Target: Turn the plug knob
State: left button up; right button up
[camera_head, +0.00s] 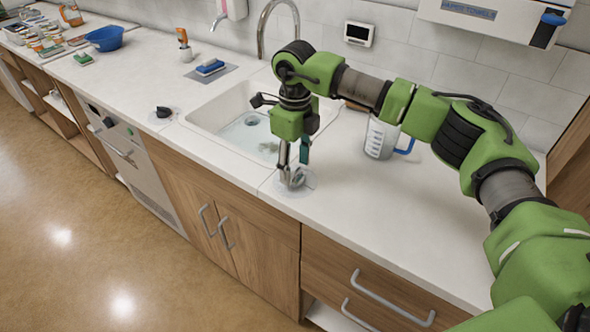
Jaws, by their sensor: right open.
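A small grey metal knob (294,180) stands on a pale round patch of the white counter, just right of the sink's front corner. I take it to be the plug knob. My right arm reaches in from the right, and its gripper (293,163) points down right over the knob. The gripper is open, with its fingertips close around or just above the knob's top; I cannot tell whether they touch. The fingers partly hide the knob. My left gripper is not in view.
The sink (236,127) with water lies left of the gripper, its tap (266,28) behind. A measuring jug (380,138) with a blue handle stands to the right. A small black object (163,112) sits left of the sink. The front right counter is clear.

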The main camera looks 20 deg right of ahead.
aim_at(295, 172)
notch_tip(295, 172, up, 10)
dwell(0.3)
jog(key=shift+f, duration=0.1)
